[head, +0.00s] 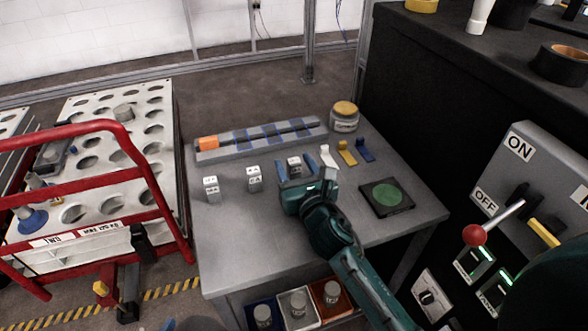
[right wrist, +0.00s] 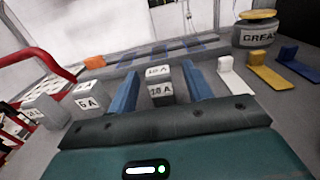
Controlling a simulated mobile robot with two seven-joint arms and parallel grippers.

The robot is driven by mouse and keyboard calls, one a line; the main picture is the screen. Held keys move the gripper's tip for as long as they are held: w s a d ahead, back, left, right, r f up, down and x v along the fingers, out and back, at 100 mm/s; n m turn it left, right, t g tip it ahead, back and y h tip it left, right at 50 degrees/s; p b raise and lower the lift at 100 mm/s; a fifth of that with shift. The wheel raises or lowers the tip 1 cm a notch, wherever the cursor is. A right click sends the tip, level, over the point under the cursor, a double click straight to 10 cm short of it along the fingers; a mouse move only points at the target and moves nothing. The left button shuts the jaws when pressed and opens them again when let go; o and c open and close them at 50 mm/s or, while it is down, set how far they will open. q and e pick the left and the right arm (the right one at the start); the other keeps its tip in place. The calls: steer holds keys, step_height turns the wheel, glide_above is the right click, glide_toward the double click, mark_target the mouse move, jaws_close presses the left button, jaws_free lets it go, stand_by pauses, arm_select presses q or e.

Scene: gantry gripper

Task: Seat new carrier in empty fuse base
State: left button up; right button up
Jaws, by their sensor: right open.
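Three white carrier blocks stand in a row on the grey table: a left one (head: 210,188), a middle one (head: 254,178) marked 5 A in the right wrist view (right wrist: 88,97), and a right one (head: 294,165). The right one, seemingly marked 10 A, stands upright between my blue fingers in the right wrist view (right wrist: 159,88). My right gripper (head: 296,170) is open around it, with gaps visible on both sides. Behind lies a long grey fuse strip (head: 262,138) with several blue sections and an orange block (head: 208,143) at its left end. Which base is empty cannot be told. My left gripper is not in view.
Right of the gripper are a white piece (head: 327,155), a yellow piece (head: 347,152), a blue piece (head: 364,150), a grease jar (head: 344,118) and a pad with a green disc (head: 387,195). A red-railed cart (head: 120,132) is left, a switch panel (head: 528,205) right. The table's front left is clear.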

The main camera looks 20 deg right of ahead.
steer(key=shift+w, duration=0.45)
steer(key=c, duration=1.1)
